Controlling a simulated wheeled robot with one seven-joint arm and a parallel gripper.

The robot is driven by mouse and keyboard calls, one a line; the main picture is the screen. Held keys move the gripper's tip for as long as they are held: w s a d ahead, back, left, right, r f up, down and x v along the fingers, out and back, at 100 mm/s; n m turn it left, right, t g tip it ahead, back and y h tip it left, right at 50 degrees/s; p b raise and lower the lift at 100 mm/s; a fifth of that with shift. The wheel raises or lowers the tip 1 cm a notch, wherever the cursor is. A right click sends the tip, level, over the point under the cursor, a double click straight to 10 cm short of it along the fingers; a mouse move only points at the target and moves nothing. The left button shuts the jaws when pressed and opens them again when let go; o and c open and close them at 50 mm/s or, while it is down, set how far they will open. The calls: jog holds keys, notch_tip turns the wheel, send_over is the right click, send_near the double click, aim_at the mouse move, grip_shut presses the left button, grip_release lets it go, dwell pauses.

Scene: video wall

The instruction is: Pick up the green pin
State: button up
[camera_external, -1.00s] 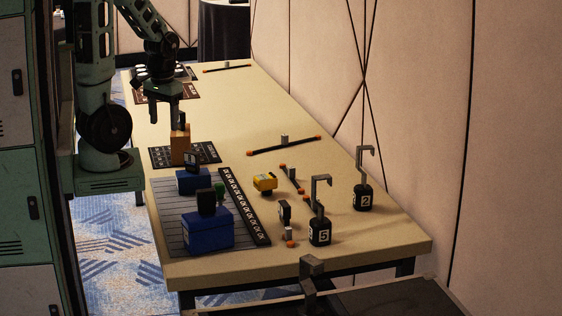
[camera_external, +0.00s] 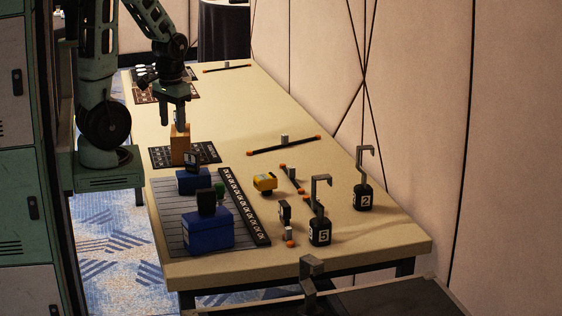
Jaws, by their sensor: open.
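The green pin (camera_external: 219,189) is a small dark green piece on the ribbed grey mat, between two blue blocks. Its lower part is partly hidden by the nearer blue block (camera_external: 206,233). My gripper (camera_external: 180,121) is open and points down over an orange block (camera_external: 180,145), well behind the pin and to its left in the picture. I cannot tell whether the fingers touch the small grey piece on top of the orange block.
A smaller blue block (camera_external: 192,181) stands just left of the pin. A yellow block (camera_external: 265,182) and black weights with hooks, marked 5 (camera_external: 320,233) and 2 (camera_external: 363,198), stand to the right. The table (camera_external: 225,110) is mostly bare behind them.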

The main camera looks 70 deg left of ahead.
jog(key=w+d+f+m+p, duration=0.2)
jog(key=w+d+m+p, duration=0.6)
jog(key=d, duration=0.7)
jog(key=s+d+f+m+y+p, duration=0.1)
jog(key=s+d+f+m+p, duration=0.3)
jog(key=d, duration=0.3)
jog(key=s+d+f+m+y+p, duration=0.1)
jog(key=s+d+f+m+p, duration=0.2)
jog(key=d+m, duration=0.35)
jog(key=s+a+f+m+t+y, duration=0.2)
jog(key=s+a+f+m+y, duration=0.15)
jog(key=m, duration=0.25)
jog(key=m+t+y+b, duration=0.1)
jog(key=m+t+b, duration=0.3)
jog(key=m+t, duration=0.6)
send_near(224, 189)
jog(key=w+a+f+m+g, duration=0.1)
jog(key=w+a+f, duration=0.2)
jog(key=w+a, duration=0.1)
jog(key=p+x, duration=0.1)
jog(key=x, duration=0.1)
jog(key=r+p+x, duration=0.1)
jog(key=x, duration=0.1)
jog(key=shift+w+a+f+p, duration=0.2)
jog(key=shift+w+a+p, duration=0.1)
jog(key=shift+w+p, duration=0.15)
jog(key=shift+w+a+f, duration=0.1)
jog(key=shift+w+f, duration=0.2)
jog(key=c, duration=1.1)
